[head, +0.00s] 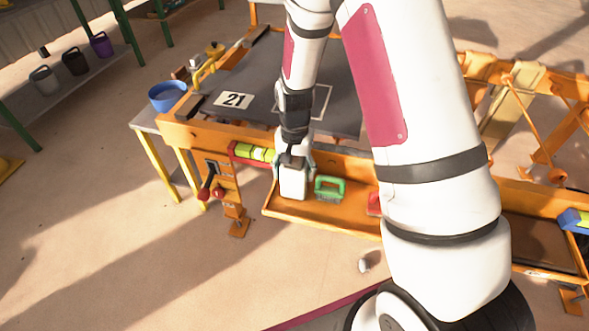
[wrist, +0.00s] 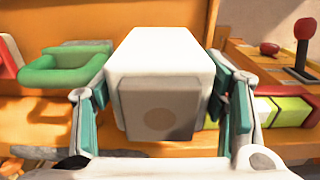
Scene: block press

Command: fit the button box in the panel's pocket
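The button box, a white block (head: 293,182) with a grey square end and a round mark, is between the fingers of my gripper (head: 293,168). In the wrist view, my gripper (wrist: 163,110) has teal pads against both sides of the white block (wrist: 160,50), its grey end (wrist: 157,108) facing the camera. The box is at the left end of the orange front tray (head: 320,214); I cannot tell whether it touches the tray. A dark panel top (head: 240,82) carries a "21" label and a white outline, partly hidden by my arm. I cannot make out a pocket.
A green handled block (head: 330,188) lies in the tray right of the box, with a red piece (head: 374,203) further right. A yellow-green block (head: 256,153) and a red-knobbed lever (head: 206,190) are to the left. A blue bowl (head: 167,96) stands at the back left.

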